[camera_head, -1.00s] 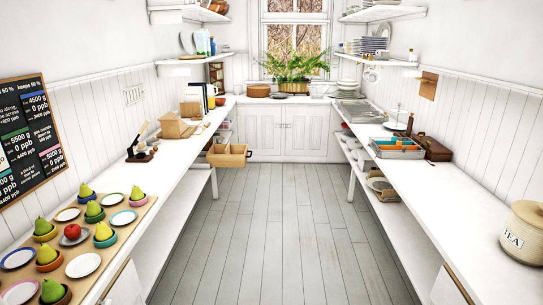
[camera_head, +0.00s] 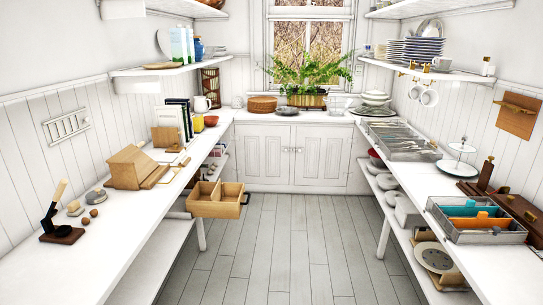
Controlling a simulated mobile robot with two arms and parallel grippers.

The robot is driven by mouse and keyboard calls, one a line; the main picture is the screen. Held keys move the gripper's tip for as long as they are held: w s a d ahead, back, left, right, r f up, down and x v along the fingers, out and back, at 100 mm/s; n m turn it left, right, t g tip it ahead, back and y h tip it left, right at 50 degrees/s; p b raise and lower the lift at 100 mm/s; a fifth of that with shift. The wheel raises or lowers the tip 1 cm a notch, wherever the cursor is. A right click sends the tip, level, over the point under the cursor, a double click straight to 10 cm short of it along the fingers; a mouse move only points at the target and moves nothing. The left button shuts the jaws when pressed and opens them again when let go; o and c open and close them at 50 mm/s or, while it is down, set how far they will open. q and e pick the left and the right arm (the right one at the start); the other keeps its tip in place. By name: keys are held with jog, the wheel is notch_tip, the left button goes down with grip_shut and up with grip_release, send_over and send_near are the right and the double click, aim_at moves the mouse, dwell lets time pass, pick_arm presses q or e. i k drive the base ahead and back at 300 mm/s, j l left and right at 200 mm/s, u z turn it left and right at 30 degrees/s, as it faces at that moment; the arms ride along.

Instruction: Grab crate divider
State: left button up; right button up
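A grey crate (camera_head: 492,238) stands on the right counter near the right edge of the view. Inside it are an upright blue piece (camera_head: 474,210) and an orange piece (camera_head: 480,222), which look like dividers or contents; I cannot tell for sure which. The lower parts of both are hidden by the crate's near wall. Neither of my grippers shows in this view.
An open wooden drawer (camera_head: 219,206) with compartments juts from the left counter (camera_head: 110,255) into the aisle. The floor (camera_head: 270,250) between the counters is clear. A cake stand (camera_head: 461,148) and a metal tray (camera_head: 402,143) stand beyond the crate.

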aim_at(216, 196)
jog(key=i, duration=1.1)
jog(key=i+l+u, duration=0.15)
jog(key=i, duration=1)
